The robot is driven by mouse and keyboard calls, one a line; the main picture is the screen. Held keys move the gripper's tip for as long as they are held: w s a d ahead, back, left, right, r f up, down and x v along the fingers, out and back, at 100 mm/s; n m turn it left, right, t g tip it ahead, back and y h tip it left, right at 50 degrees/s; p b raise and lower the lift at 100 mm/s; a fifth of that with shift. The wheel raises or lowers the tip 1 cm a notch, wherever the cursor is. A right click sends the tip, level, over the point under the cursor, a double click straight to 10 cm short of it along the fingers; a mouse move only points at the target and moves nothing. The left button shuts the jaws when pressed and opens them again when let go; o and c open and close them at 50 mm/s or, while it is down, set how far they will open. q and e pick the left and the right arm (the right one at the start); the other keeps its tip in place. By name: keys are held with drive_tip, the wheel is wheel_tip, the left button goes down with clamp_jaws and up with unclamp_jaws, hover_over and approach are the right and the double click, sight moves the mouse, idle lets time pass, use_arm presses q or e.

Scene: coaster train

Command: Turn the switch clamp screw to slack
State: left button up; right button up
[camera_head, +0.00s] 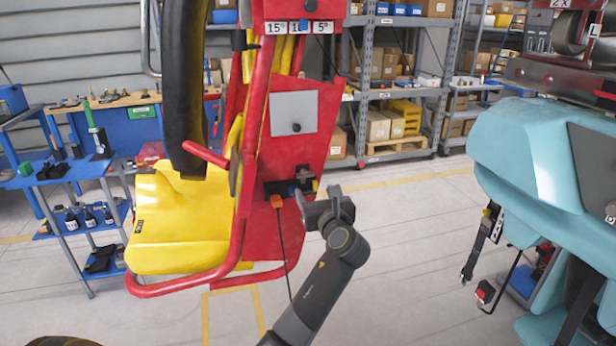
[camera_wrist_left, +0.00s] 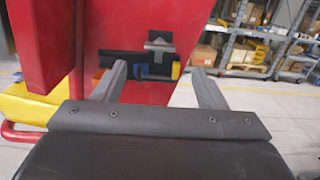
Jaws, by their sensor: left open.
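A black switch bracket (camera_head: 272,188) is fixed to the red side panel of the yellow seat. A grey metal clamp piece (camera_head: 303,172) stands on it, and the left wrist view shows it as a T shape (camera_wrist_left: 158,46). Nothing is held. My right gripper is not in view.
An orange connector (camera_head: 277,201) with a black cable hangs below the bracket. A yellow seat (camera_head: 180,225) with red tube rails is to the left. A teal car body (camera_head: 540,160) stands at the right. Open floor (camera_head: 410,250) lies between.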

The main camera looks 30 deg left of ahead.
sight(306, 177)
use_arm(q)
drive_tip(key=p+x, duration=0.1)
drive_tip(key=x, duration=0.6)
drive_tip(key=shift+w+a, duration=0.2)
drive_tip(key=shift+w, duration=0.05)
drive_tip(key=shift+c, duration=0.4)
drive_tip(key=c, duration=0.9)
